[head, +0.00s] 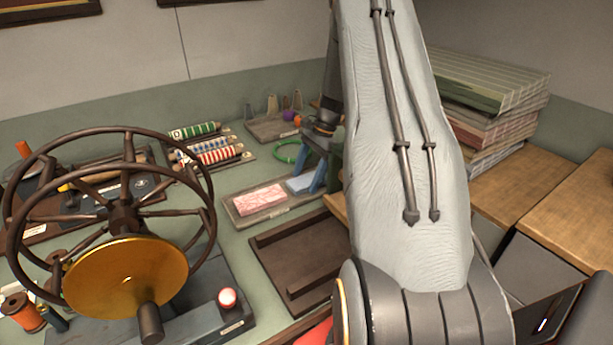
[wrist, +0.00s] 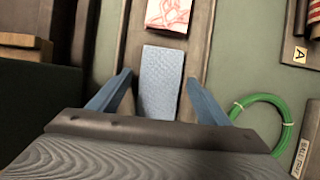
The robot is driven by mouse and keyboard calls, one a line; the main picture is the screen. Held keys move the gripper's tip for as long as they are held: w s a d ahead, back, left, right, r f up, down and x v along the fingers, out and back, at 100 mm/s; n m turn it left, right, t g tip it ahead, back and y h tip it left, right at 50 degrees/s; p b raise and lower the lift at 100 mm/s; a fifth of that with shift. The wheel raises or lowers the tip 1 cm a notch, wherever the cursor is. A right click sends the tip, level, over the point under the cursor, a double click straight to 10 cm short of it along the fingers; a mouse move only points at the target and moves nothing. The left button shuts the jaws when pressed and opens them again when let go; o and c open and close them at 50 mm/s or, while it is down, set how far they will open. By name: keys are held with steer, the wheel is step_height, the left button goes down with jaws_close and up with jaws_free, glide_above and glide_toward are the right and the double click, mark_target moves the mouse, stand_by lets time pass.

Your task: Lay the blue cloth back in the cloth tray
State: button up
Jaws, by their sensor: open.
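The blue cloth (head: 301,184) lies flat in the right part of the shallow cloth tray (head: 236,220), beside a pink-and-white patterned cloth (head: 260,199). In the wrist view the blue cloth (wrist: 161,78) lies between my two blue fingers, inside the tray walls (wrist: 203,45), with the patterned cloth (wrist: 169,14) beyond it. My gripper (wrist: 158,80) is open above the blue cloth, one finger on each side, and does not grip it. Its palm hides the cloth's near end. In the head view my gripper (head: 318,176) is partly hidden by my arm.
A green ring (head: 288,152) lies close behind the tray. An empty brown wooden tray (head: 290,262) is in front. A large spoked wheel (head: 115,205) stands at left. Striped rolls (head: 212,157) lie behind. Stacked folded fabrics (head: 490,105) stand at right.

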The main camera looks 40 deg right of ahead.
steer(key=b+v, duration=0.3)
steer(key=v, duration=0.9)
steer(key=s+a+n+h, duration=0.1)
steer(key=s+a+n, duration=0.25)
steer(key=a, duration=0.55)
steer(key=s+a+n+h, duration=0.2)
steer(key=a+n, duration=0.3)
steer(key=a, duration=0.4)
steer(key=s+a+f+n+h, duration=0.1)
steer(key=s+a+f+n, duration=0.1)
steer(key=s+a+n, duration=0.8)
steer(key=s+a, duration=0.3)
steer(key=s, duration=0.3)
steer(key=shift+a+f+h, duration=0.3)
steer(key=shift+a+f, duration=0.05)
